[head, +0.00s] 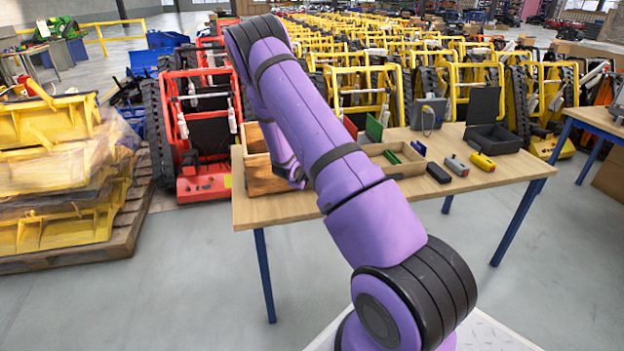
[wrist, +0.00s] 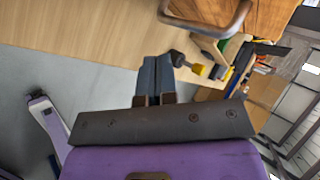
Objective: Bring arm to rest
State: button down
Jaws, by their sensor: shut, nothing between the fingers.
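My arm (head: 320,130) is purple with black bands. It reaches up across the head view and bends down behind itself toward the left part of the table. My gripper (wrist: 157,78) shows in the wrist view as two dark blue-grey fingers side by side, shut with nothing between them. The wooden table (head: 300,204) lies beyond the fingers; it also fills the upper left of the wrist view (wrist: 80,35). In the head view the fingers are mostly hidden behind my arm.
A wooden crate (head: 266,181) stands at the table's left, close to my wrist. A divided tray (head: 405,170), a black open case (head: 493,137), a grey device (head: 428,114) and a yellow item (head: 482,161) stand farther right. Yellow parts on a pallet (head: 110,257) stand left.

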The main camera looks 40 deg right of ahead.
jog(key=v, duration=0.8)
jog(key=shift+s, duration=0.25)
jog(key=s+a+r+m, duration=0.3)
jog(key=s+r+m, duration=0.1)
jog(key=r+m, duration=0.4)
jog(key=s+a+r+m+y, duration=0.1)
jog(key=s+a+r+m, duration=0.25)
jog(key=r+m, duration=0.5)
jog(key=s+a+r+m, duration=0.3)
jog(key=a+r+m, duration=0.15)
jog(key=r, duration=0.55)
jog(key=s+a+r+m+t+y, duration=0.1)
jog(key=s+a+r+m+y, duration=0.3)
jog(key=s+a+m, duration=0.5)
jog(key=s+a+r+m+y, duration=0.3)
jog(key=s+a+r+m, duration=0.3)
jog(key=s, duration=0.8)
jog(key=a+m, duration=0.3)
jog(key=m, duration=0.1)
jog(key=shift+s+t+y, duration=0.25)
jog(key=shift+t+y, duration=0.15)
